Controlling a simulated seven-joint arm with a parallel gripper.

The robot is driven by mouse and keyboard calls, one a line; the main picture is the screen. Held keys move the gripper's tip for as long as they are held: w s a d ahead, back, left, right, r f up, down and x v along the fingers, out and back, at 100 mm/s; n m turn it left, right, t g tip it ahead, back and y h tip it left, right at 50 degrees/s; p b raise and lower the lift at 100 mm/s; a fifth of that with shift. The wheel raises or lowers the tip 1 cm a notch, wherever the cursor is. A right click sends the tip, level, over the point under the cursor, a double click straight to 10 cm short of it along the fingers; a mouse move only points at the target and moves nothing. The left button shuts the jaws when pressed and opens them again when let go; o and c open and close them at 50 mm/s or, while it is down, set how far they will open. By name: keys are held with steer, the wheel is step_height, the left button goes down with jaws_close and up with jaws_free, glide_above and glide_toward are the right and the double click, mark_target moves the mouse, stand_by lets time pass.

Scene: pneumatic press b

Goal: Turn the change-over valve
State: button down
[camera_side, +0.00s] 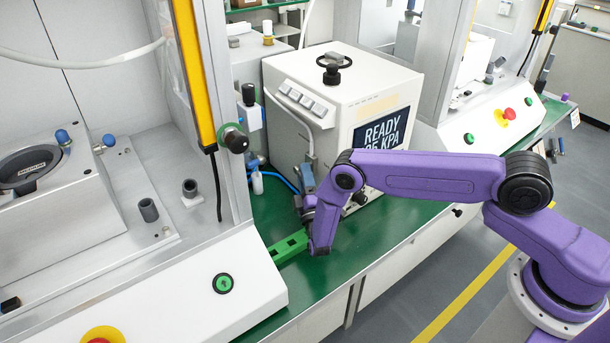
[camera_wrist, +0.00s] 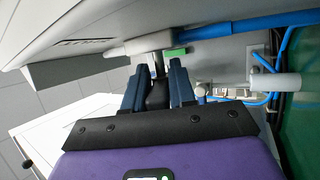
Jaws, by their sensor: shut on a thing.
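My gripper (camera_wrist: 157,82) is shut on a small black handle (camera_wrist: 156,97), with one blue-grey finger on each side of it. A thin dark stem leads from the handle up to a white fitting (camera_wrist: 145,44) with a blue tube. I take the handle to be the change-over valve's, but its turn position cannot be told. In the side view my gripper (camera_side: 307,182) is at the lower left of the white press unit (camera_side: 300,135), and it and the wrist hide the handle there. The unit's screen (camera_side: 382,131) reads READY and a KPA value.
Blue tubes (camera_wrist: 218,31) and a white fitting (camera_wrist: 288,83) run close right of the fingers. A grey frame post with a yellow strip (camera_side: 192,70) stands left. The bench front is clear.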

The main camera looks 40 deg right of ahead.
steer(key=shift+f+m+t+h, duration=0.25)
steer(key=shift+m+t+h, duration=0.25)
steer(key=shift+t, duration=0.1)
steer(key=shift+w+m+h, duration=0.1)
steer(key=shift+m+h, duration=0.3)
steer(key=shift+h, duration=0.2)
steer(key=c, duration=1)
jaws_free()
steer(key=shift+c, duration=0.2)
steer(key=shift+f, duration=0.1)
steer(key=shift+s+a+f, duration=0.25)
steer(key=shift+s+a, duration=0.1)
steer(key=shift+s, duration=0.15)
steer(key=s+a, duration=0.5)
steer(key=s, duration=0.5)
steer(key=shift+s+a, duration=0.2)
steer(key=shift+c, duration=0.2)
